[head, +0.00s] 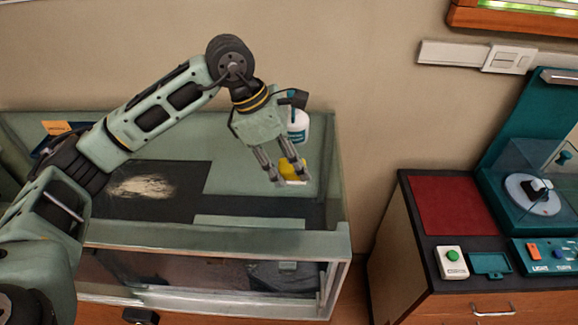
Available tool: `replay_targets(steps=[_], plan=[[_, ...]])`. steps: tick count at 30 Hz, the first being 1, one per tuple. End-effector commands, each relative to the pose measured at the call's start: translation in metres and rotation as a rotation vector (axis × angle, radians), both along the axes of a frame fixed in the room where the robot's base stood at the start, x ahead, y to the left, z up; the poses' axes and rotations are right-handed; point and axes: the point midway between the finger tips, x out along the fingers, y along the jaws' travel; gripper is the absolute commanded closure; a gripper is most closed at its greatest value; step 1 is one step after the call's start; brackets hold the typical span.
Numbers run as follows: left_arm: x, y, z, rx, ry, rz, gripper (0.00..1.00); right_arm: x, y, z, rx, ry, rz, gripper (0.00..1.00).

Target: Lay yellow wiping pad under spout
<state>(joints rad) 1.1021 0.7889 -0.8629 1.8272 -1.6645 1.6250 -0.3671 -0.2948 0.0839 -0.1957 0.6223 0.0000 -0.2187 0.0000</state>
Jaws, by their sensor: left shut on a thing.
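The yellow wiping pad (293,167) is in the head view, right of centre, between the fingertips of my left gripper (283,174). The gripper is shut on it, pointing down over the right part of the glass-sided case, and its fingers hide part of the pad. I cannot tell how high the pad is above the surface. Just behind the gripper is a white bottle (299,132) with a blue-green label. A dark nozzle-like part shows above it, partly hidden by the gripper; I cannot tell if this is the spout. My right gripper is not in view.
The case's front rail (215,238) runs below the gripper. A pale powdery patch (143,187) lies on the dark surface at left. An orange card (57,127) is at the back left. At right a cabinet carries a red mat (450,205) and a green-button box (452,262).

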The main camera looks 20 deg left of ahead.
Motion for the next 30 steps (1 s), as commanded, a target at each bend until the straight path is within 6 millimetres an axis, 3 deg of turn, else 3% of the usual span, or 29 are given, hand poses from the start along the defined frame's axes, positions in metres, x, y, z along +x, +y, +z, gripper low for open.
replay_targets(steps=[6,18,19,24,30], plan=[[-0.001,0.0,-0.025,0.0,0.002,0.0,0.84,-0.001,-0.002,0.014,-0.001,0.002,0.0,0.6],[-0.001,-0.001,-0.031,0.0,0.001,-0.001,0.84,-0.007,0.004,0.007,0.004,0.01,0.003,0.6],[-0.001,-0.001,-0.03,0.0,0.001,-0.001,0.61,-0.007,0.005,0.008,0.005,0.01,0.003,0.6],[-0.001,-0.001,-0.029,0.0,0.001,0.0,0.46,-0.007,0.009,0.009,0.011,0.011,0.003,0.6],[-0.001,-0.001,-0.029,0.0,0.001,0.0,0.45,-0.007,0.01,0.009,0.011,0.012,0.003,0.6]])
